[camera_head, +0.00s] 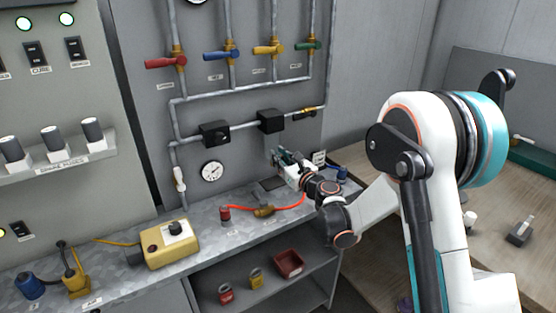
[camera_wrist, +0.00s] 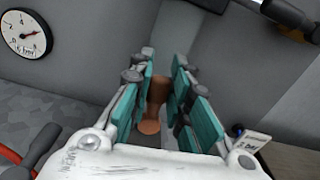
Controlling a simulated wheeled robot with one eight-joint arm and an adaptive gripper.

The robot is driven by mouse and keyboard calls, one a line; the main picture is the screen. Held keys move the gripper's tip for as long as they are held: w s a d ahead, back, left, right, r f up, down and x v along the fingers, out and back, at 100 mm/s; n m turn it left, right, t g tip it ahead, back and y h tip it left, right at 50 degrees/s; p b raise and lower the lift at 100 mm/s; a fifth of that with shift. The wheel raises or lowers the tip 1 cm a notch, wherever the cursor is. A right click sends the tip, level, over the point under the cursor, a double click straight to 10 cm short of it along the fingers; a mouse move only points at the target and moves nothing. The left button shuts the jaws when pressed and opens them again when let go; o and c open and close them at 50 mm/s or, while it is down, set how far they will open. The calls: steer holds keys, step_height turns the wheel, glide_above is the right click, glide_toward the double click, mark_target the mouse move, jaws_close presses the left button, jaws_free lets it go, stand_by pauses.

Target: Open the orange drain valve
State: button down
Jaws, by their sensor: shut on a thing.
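The orange drain valve (camera_wrist: 156,95) shows in the wrist view as a brownish-orange handle with a rounded lower end. It stands between the teal finger pads of my gripper (camera_wrist: 164,72), in front of the grey wall. My gripper is shut on it. In the head view my gripper (camera_head: 281,157) is at the wall panel, just above the bench, right of the lower gauge. The valve is hidden behind my gripper there, so its angle is hard to tell.
A round gauge (camera_head: 212,171) is on the panel to the left, with black boxes (camera_head: 270,121) on the pipe above. A red hose (camera_head: 285,207) lies on the bench below. A small label (camera_head: 319,157) and a blue part (camera_head: 342,174) are close on the right.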

steer(key=shift+w+d+m, duration=0.15)
steer(key=shift+d+m, duration=0.1)
steer(key=shift+m, duration=0.35)
steer(key=c, duration=1.5)
jaws_free()
steer(key=v, duration=1.2)
